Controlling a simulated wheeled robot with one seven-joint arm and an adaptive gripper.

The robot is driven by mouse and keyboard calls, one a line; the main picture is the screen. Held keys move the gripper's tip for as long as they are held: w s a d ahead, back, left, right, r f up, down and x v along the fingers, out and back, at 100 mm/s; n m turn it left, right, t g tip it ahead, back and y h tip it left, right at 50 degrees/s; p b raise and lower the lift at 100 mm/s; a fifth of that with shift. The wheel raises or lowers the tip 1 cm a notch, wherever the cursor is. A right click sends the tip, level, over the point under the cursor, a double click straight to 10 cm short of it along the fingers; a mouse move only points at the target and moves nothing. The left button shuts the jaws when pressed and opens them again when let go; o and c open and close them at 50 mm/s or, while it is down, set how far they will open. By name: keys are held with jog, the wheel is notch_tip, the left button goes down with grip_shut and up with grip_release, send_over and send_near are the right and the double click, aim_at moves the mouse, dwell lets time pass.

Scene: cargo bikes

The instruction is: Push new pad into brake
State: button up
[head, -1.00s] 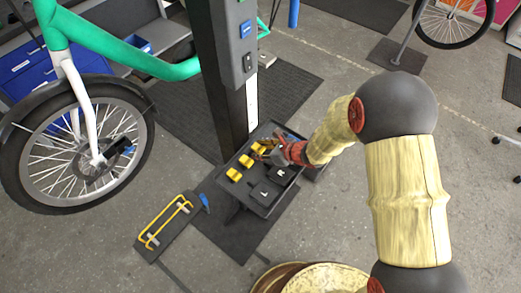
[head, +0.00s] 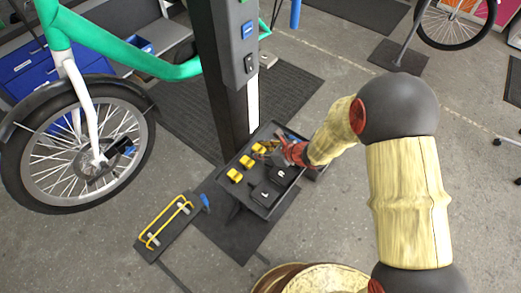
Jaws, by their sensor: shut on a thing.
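My gripper (head: 272,156) is over the dark tray (head: 235,200) on the stand, low among the small parts. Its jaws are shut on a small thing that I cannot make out. Yellow pieces (head: 234,175) (head: 246,162) lie in a row on the tray's left side, and another yellow piece (head: 259,148) is close to my fingertips. A dark part (head: 123,147), perhaps the brake, sits by the front wheel's hub. I cannot tell which piece is the new pad.
The green bike (head: 75,110) stands at left beside the dark post (head: 228,80). A dark board (head: 168,228) with a yellow wire frame and a blue-ended item lies left of the tray. Blue drawers (head: 30,75) stand behind. Open floor lies in front of the wheel.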

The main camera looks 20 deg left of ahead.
jog(key=shift+r+p, duration=2)
jog(key=shift+r, duration=1)
